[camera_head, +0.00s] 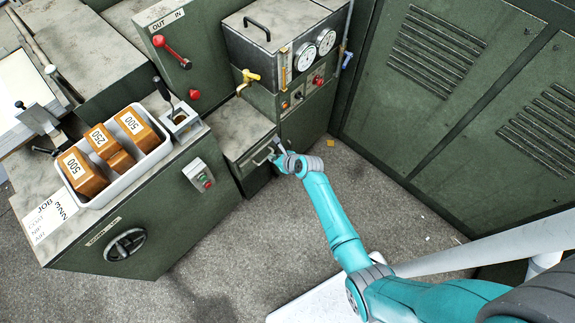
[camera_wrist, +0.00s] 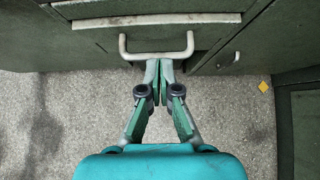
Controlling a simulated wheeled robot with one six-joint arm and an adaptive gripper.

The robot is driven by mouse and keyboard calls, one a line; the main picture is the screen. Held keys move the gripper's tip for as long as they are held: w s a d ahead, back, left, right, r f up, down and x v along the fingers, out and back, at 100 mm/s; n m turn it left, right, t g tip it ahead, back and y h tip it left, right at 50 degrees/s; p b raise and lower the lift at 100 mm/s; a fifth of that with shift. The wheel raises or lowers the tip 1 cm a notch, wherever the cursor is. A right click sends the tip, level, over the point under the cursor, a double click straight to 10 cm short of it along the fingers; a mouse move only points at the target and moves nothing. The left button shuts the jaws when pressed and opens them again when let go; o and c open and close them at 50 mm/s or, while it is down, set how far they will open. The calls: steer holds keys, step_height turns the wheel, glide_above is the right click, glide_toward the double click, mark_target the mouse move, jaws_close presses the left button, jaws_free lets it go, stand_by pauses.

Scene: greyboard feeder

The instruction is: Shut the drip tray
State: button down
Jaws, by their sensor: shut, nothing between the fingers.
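The drip tray seems to be the green drawer front with a pale bar handle (camera_head: 262,156), low under the brass tap in the head view. In the wrist view the handle (camera_wrist: 156,53) runs across the top middle, in front of the dark green front (camera_wrist: 110,38). How far the tray stands out is hard to tell. My gripper (camera_wrist: 159,66) is shut and empty, its fingertips together at the handle's lower edge. I cannot tell whether they touch it. In the head view my gripper (camera_head: 279,150) is small, at the handle's right end.
The brass tap (camera_head: 247,79) juts out above the grey top (camera_head: 238,125). A gauge panel (camera_head: 305,95) stands behind. A bench (camera_head: 150,225) with a white tray of orange blocks (camera_head: 108,195) is at left, tall green cabinets (camera_head: 450,110) at right. The floor (camera_head: 270,240) in front is clear.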

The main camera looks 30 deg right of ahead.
steer(key=v, duration=0.8)
steer(key=shift+s+r, duration=0.15)
steer(key=shift+r, duration=0.05)
steer(key=s+a+r+n+t+h, duration=0.1)
steer(key=s+r+n+h, duration=0.1)
steer(key=s+n, duration=0.75)
steer(key=s+a+r+n+t+h, duration=0.1)
steer(key=s+a+r+n, duration=0.3)
steer(key=s, duration=1)
steer(key=s+r+n+t, duration=0.2)
steer(key=s+r+n, duration=0.6)
steer(key=r, duration=0.3)
steer(key=s+r+n+t, duration=0.1)
steer(key=s+r+n, duration=0.7)
steer(key=r+n, duration=0.2)
steer(key=shift+s+d+r+n+t, duration=0.25)
steer(key=shift+d+r+n+t, duration=0.15)
steer(key=shift+n, duration=0.05)
steer(key=c, duration=1.9)
jaws_free()
